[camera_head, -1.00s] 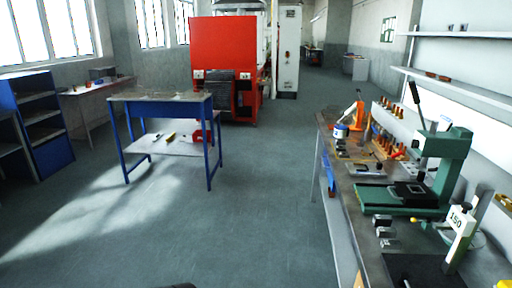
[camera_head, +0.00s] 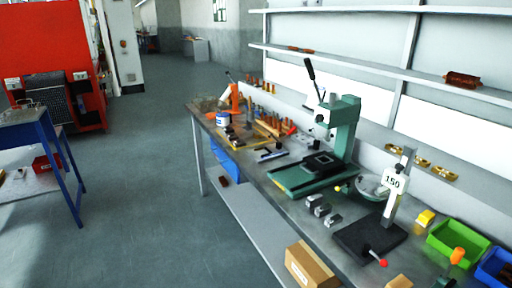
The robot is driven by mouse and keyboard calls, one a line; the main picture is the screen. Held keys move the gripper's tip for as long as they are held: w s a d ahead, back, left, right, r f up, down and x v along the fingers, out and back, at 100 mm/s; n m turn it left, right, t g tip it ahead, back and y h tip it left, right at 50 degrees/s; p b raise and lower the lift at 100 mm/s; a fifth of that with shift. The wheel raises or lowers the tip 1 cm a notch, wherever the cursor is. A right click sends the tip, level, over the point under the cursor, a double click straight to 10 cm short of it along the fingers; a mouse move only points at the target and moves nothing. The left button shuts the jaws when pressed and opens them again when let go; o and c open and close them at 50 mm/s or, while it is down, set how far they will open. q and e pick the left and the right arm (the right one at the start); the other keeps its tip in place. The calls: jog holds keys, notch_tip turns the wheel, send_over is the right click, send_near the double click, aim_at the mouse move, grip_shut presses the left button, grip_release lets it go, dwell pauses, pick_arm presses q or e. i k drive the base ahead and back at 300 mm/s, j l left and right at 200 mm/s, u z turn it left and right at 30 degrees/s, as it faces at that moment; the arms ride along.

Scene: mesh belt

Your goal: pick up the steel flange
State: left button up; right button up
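I cannot make out a steel flange for certain in the head view. Several small grey metal pieces (camera_head: 319,209) sit on the long grey workbench (camera_head: 290,212), in front of the green press (camera_head: 318,170). A round pale metallic dish (camera_head: 369,187) lies behind the white stand marked 150 (camera_head: 393,186), which partly hides it. Neither of my grippers is in view.
Green bin (camera_head: 457,244) and blue bin (camera_head: 490,268) stand at the bench's right end. A cardboard box (camera_head: 308,265) is on its lower shelf. A blue-legged table (camera_head: 62,165) and red machine (camera_head: 50,45) are left. The floor (camera_head: 130,190) between is clear.

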aim_at(239, 143)
jog(key=j, duration=0.3)
jog(key=i+j, duration=0.1)
jog(key=j, duration=0.2)
jog(key=i+j+z, duration=0.1)
jog(key=i+j, duration=0.55)
